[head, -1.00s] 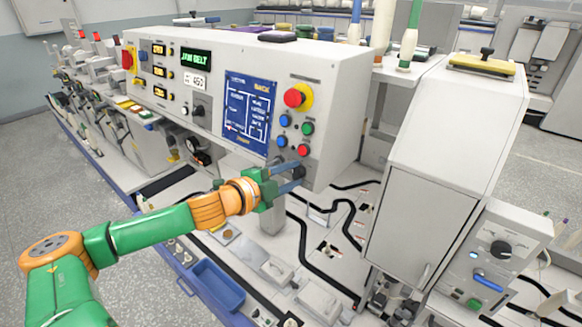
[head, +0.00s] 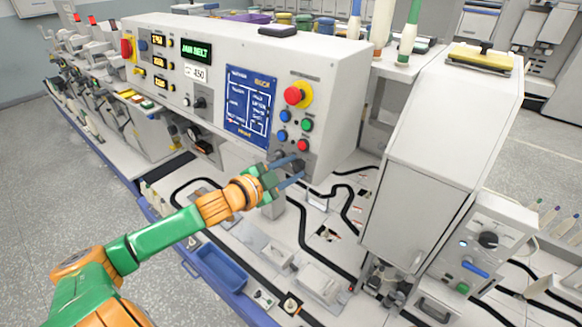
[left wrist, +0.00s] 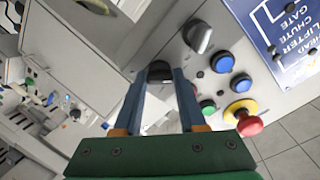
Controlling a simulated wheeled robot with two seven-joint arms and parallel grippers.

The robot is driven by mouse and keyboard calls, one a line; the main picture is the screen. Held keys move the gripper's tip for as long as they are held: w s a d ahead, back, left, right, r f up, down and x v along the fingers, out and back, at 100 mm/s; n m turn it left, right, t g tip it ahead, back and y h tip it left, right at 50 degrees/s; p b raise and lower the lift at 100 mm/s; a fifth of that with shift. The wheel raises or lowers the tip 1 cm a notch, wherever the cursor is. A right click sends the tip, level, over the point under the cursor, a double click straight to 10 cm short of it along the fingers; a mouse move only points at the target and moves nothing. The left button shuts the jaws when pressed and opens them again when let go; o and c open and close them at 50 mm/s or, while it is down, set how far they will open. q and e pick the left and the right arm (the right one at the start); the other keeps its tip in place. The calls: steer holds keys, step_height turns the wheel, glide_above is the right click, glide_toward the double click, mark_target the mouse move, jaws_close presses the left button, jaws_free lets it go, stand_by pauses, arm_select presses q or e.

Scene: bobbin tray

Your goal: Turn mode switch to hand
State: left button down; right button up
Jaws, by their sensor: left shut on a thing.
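The mode switch (left wrist: 159,72) appears as a dark knob between my fingertips in the left wrist view. It sits low on the grey control panel (head: 335,110), below the buttons. My left gripper (head: 292,172) reaches the panel's lower right corner in the head view. In the left wrist view its two blue fingers (left wrist: 160,80) are shut on the knob, one on each side. The knob's pointer and label are hidden or too small to read. A second, grey knob (left wrist: 198,36) is beside it. My right gripper is not in view.
Close by are blue buttons (left wrist: 222,63), a green button (left wrist: 207,105) and a red emergency stop on a yellow base (head: 298,95). A blue bin (head: 220,268) and black guide tracks (head: 305,240) lie below.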

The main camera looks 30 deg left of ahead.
arm_select(q)
steer(key=shift+f, duration=0.1)
steer(key=shift+c, duration=2.4)
jaws_free()
steer(key=shift+s, duration=0.15)
steer(key=shift+s+a, duration=0.1)
steer(key=shift+s, duration=0.15)
steer(key=v, duration=0.6)
steer(key=shift+s+p, duration=0.25)
steer(key=shift+p, duration=0.05)
